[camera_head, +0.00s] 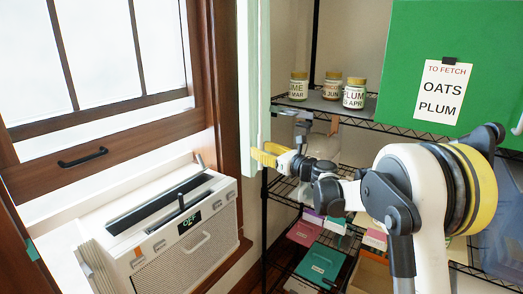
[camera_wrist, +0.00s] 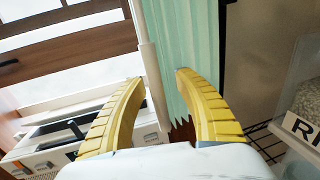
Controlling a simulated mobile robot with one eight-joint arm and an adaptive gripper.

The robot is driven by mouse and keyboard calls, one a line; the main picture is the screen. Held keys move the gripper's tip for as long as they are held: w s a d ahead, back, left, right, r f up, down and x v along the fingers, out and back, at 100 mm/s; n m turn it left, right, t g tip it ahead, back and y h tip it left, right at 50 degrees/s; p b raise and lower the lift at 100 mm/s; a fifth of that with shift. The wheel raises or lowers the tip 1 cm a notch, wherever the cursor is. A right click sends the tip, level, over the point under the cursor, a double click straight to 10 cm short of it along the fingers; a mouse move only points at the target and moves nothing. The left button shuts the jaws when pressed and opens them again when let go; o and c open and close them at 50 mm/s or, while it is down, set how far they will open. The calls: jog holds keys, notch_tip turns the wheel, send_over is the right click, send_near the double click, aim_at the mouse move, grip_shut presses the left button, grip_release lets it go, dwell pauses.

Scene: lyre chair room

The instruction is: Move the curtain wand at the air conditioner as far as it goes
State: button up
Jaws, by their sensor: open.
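The pale green curtain (camera_head: 250,60) hangs beside the window, to the right of and behind the air conditioner (camera_head: 190,228). The curtain wand (camera_wrist: 147,62) shows in the wrist view as a slim white rod along the curtain's left edge. I cannot make it out clearly in the head view. My gripper (camera_head: 264,155) is at the lower part of the curtain. In the wrist view my yellow fingers (camera_wrist: 159,80) are open, with the wand and the curtain's edge in the gap between the tips. I cannot tell whether they touch the wand.
A black wire shelf (camera_head: 330,112) with several labelled jars stands right of the curtain. A green board (camera_head: 420,40) with a note is at the upper right. The wood-framed window (camera_head: 90,165) is at the left. Boxes lie on the lower shelves.

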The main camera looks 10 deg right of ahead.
jog(key=v, duration=1.2)
jog(key=s+a+f+n+g+h, duration=0.1)
jog(key=s+a+n+g+h, duration=0.15)
jog(key=s+n, duration=0.55)
jog(key=s+a+f+n+g+h, duration=0.1)
jog(key=s+a+n+g, duration=0.2)
jog(key=s+n, duration=0.5)
jog(key=s+d+f+n+h, duration=0.2)
jog(key=s+d+n, duration=0.1)
jog(key=s, duration=0.4)
jog(key=s+d+f+n+g+h, duration=0.1)
jog(key=s+d+f+n+h, duration=0.1)
jog(key=s+n, duration=0.3)
jog(key=s+d+f+n+h, duration=0.3)
jog(key=s+n, duration=0.1)
jog(key=s, duration=0.6)
jog(key=shift+s+d+f, duration=0.3)
jog(key=shift+d+f, duration=0.1)
jog(key=shift+g+h, duration=0.25)
